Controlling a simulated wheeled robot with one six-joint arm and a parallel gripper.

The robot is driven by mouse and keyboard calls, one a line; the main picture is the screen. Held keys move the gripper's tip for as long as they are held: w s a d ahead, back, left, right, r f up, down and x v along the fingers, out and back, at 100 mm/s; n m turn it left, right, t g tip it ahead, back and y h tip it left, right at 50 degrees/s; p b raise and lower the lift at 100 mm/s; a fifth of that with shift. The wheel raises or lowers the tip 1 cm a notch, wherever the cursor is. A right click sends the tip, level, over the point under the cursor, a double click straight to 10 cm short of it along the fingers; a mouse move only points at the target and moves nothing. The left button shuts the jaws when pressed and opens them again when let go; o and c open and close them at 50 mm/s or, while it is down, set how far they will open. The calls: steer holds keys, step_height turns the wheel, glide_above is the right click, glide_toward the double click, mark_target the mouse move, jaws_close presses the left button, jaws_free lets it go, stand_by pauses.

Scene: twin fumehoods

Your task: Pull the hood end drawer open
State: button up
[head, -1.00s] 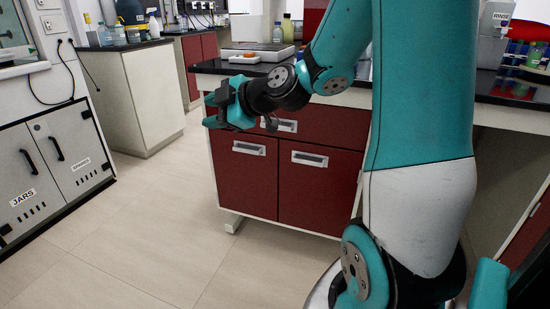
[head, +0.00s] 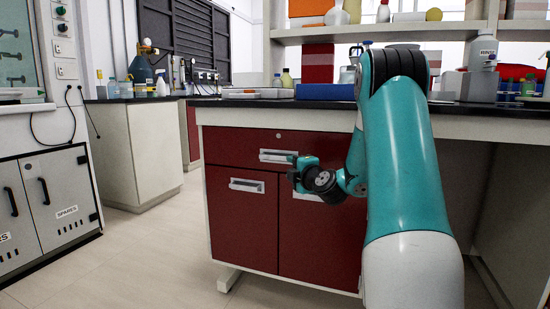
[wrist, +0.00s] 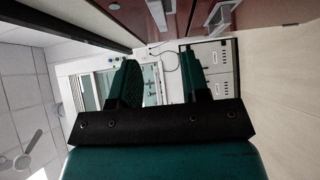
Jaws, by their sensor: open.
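The wide red drawer (head: 225,146) is shut at the top of the bench cabinet, below the black worktop. Its pale bar handle (head: 271,156) shows, with its right end close to my gripper (head: 291,172) in the picture. My gripper is open, with nothing between the fingers, and points left along the cabinet front. I cannot tell how far it stands from the handle. In the wrist view my two green fingers (wrist: 158,68) are spread apart, and red cabinet fronts with pale handles lie along the top edge.
Two red doors lie below the drawer; the left one has a handle (head: 247,185). A blue tray (head: 325,92) and bottles stand on the worktop (head: 240,102). At left is the hood's grey cabinet (head: 50,205). The floor (head: 150,250) in front is clear.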

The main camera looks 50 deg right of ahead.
mark_target(276, 158)
steer(key=x, duration=1.2)
steer(key=shift+w+p, duration=0.2)
steer(key=shift+p, duration=0.2)
steer(key=shift+c, duration=0.4)
